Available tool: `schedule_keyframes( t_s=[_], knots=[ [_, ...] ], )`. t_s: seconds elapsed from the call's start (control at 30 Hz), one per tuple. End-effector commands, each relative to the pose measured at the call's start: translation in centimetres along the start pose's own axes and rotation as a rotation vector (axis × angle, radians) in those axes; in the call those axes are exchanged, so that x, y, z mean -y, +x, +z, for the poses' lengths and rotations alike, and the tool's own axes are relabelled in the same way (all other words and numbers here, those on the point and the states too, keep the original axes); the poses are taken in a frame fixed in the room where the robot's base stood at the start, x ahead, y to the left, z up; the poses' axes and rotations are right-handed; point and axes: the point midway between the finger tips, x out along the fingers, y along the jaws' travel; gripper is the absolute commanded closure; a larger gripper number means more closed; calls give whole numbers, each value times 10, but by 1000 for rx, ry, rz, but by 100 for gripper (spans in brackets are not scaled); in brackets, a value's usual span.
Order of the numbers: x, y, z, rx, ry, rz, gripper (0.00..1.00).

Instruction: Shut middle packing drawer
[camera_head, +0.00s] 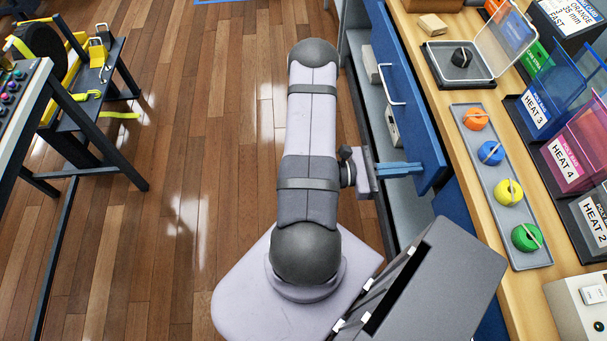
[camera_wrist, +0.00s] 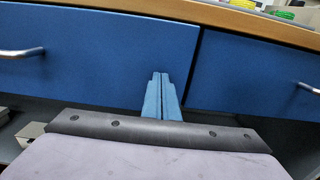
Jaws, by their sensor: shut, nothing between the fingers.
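A blue drawer front (camera_head: 408,112) with a pale bar handle runs along the bench side in the head view. It appears to stand a little proud of the blue front (camera_head: 453,207) nearer the camera. My gripper (camera_head: 420,168) is shut and empty, with its pale blue fingers at the near end of this drawer front. In the wrist view the shut fingers (camera_wrist: 161,76) point at the right end of the left drawer front (camera_wrist: 90,70), close to the seam. I cannot tell whether they touch it. Another blue front (camera_wrist: 250,75) lies right of the seam.
The wooden bench top (camera_head: 445,85) carries a grey tray (camera_head: 482,150) of coloured pieces and a clear-lidded box (camera_head: 460,60). A grey open shelf (camera_head: 400,175) lies below the drawers. A dark-framed table (camera_head: 60,110) stands at left; the wooden floor (camera_head: 190,120) between is clear.

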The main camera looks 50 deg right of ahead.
Motion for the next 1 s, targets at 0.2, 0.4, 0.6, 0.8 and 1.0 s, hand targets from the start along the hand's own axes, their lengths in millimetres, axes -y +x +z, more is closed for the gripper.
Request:
schedule_keyframes(
  t_s=[0.2, 0.4, 0.6, 0.8, 1.0],
  knots=[
    [0, 28, 0, 1, 2, -3, 100],
    [-1, 37, 1, 2, 2, -1, 100],
    [-1, 39, 2, 5, 4, -2, 100],
    [-2, 39, 3, 9, 7, -2, 100],
    [-3, 38, 4, 9, 9, -2, 100]
  ],
)
